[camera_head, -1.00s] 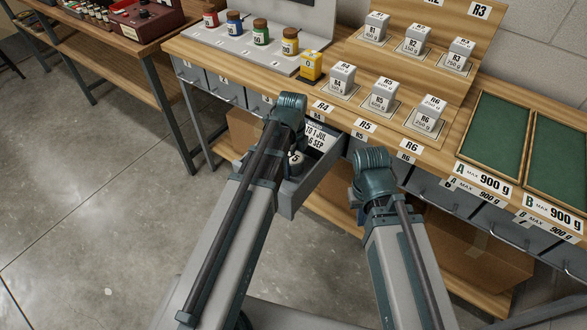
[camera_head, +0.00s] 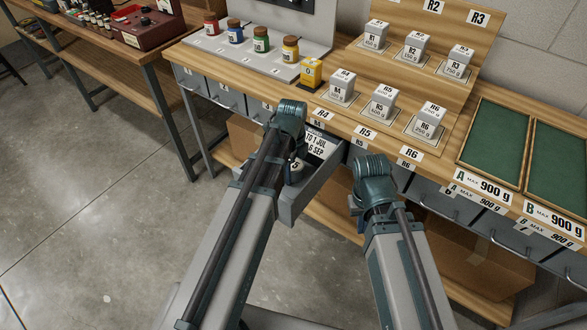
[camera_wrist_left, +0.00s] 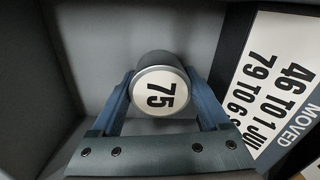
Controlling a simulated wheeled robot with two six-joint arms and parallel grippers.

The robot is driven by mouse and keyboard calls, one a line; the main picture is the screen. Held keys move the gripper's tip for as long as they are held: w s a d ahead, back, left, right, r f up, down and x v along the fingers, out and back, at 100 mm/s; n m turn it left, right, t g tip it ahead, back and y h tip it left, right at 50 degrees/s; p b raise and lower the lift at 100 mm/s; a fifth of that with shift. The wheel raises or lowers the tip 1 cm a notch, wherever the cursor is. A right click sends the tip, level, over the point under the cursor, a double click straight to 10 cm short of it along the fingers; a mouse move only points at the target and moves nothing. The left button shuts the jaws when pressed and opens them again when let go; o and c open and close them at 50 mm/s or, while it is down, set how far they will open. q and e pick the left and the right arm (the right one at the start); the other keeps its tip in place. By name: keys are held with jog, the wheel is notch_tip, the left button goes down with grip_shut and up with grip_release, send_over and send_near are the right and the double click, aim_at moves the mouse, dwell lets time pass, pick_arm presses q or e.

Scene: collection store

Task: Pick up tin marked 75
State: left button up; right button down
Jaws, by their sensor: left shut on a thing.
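The tin marked 75 (camera_wrist_left: 158,91) is a dark round tin with a white lid reading 75, standing inside a grey drawer compartment. In the left wrist view my left gripper (camera_wrist_left: 163,82) has one finger on each side of it and is shut on it. In the head view part of the tin (camera_head: 295,166) shows beside my left wrist, in the open drawer (camera_head: 291,209). The left fingers are hidden there by the arm. My right arm's wrist (camera_head: 374,170) is in front of the bench, right of the drawer; its fingers are hidden.
A card (camera_wrist_left: 272,80) with printed dates lies in the drawer beside the tin. Shut drawers flank the open one.

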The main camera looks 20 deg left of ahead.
pick_arm(q)
notch_tip(320, 180, up, 10)
jog(key=p, duration=1)
